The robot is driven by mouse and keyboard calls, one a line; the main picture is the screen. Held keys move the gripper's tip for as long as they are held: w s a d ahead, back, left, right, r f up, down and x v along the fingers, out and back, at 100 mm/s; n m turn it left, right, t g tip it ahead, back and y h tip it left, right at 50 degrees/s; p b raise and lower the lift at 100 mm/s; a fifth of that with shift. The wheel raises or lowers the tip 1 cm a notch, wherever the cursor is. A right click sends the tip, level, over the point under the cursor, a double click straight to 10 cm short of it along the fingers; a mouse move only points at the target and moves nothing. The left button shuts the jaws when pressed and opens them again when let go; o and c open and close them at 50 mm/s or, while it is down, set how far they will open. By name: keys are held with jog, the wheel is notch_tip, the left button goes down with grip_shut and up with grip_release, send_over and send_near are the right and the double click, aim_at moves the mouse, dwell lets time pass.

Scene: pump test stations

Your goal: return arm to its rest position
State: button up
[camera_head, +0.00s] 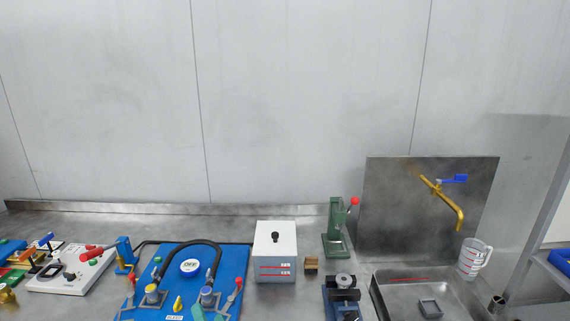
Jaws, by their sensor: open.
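My arm and gripper do not show in the head view. The pump station is a blue board (232,262) on the steel bench, with a black curved hose (186,243), a round white "OFF" disc (190,267) and red-handled valves (238,284) on it. Its near edge is cut off by the bottom of the picture.
On the metal bench (120,220) stand a white box (275,245), a green press (335,235), a dark vise (343,295) and a small brown block (311,263). At right are a sink (405,295), yellow tap (440,200) and measuring jug (472,260). A white panel (70,275) is left.

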jog(key=s+d+f+m+h, duration=0.1)
jog(key=s+d+f+h, duration=0.3)
jog(key=s+f, duration=0.4)
jog(key=s+d+f+m+h, duration=0.2)
jog(key=s+d+f+h, duration=0.2)
jog(key=s+f, duration=0.3)
jog(key=s+d+f+n+h, duration=0.1)
jog(key=s+d+n, duration=0.3)
jog(key=s, duration=0.6)
jog(key=s+d+f+n, duration=0.1)
jog(key=s+d+n, duration=0.3)
jog(key=s, duration=0.7)
jog(key=shift+s+d+f+h, duration=0.15)
jog(key=shift+s+d+h, duration=0.05)
jog(key=shift+d+h, duration=0.2)
